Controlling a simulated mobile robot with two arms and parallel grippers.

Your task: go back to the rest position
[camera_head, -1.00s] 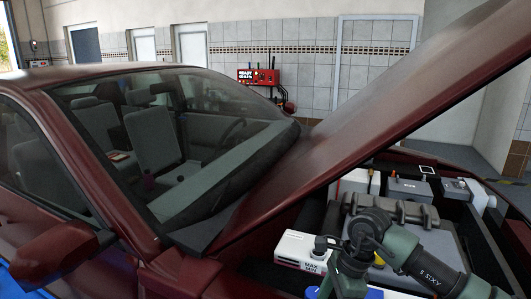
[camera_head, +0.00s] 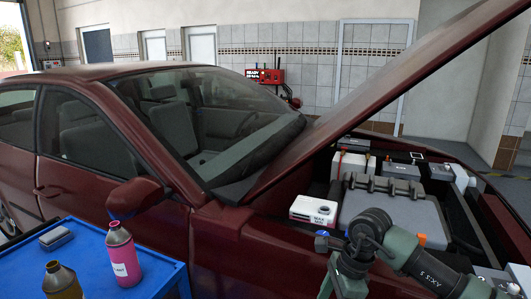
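My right arm (camera_head: 400,252) shows at the lower right, dark green and grey, bent at a dark joint. Its far part drops past the bottom edge, so its gripper is out of the picture. My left arm and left gripper do not show. The dark red car (camera_head: 240,245) stands in front of me with its hood (camera_head: 400,80) raised. My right arm overlaps the front part of the open engine bay in the picture; whether it touches anything there I cannot tell.
A blue cart (camera_head: 95,265) at the lower left carries a pink bottle (camera_head: 124,255), a dark yellow bottle (camera_head: 62,282) and a grey block (camera_head: 55,238). A white box (camera_head: 313,210) sits in the engine bay. A red charger (camera_head: 265,76) hangs on the back wall.

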